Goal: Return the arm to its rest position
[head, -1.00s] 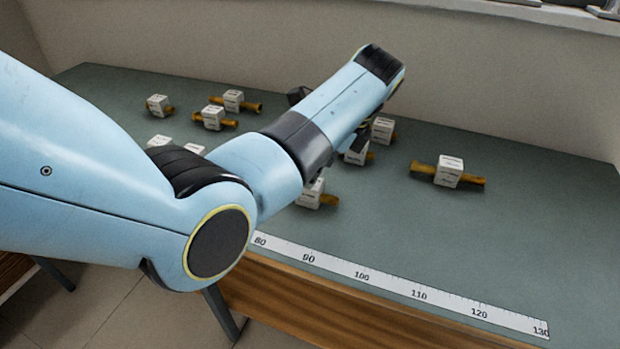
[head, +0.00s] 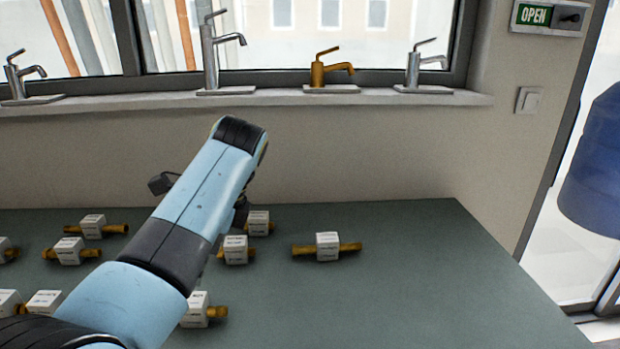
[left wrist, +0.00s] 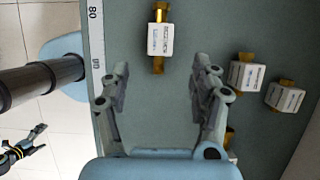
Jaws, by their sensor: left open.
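My left arm reaches over the green table (head: 420,300) in the head view. Its gripper (left wrist: 160,72) is open and empty in the left wrist view, pointing down; in the head view the arm mostly hides it. A brass fitting with a white label (left wrist: 160,40) lies below and between the fingers, apart from them. Two more labelled fittings (left wrist: 246,74) (left wrist: 285,96) lie to the right. What looks like my right gripper (left wrist: 40,138) shows small at the lower left of the wrist view, over the floor, too small to read.
In the head view, several labelled brass fittings lie on the table, one (head: 327,247) right of the arm. Taps, one of them brass (head: 325,72), stand on the windowsill (head: 270,100). A blue container (head: 592,165) is at the right edge. The table's right part is bare.

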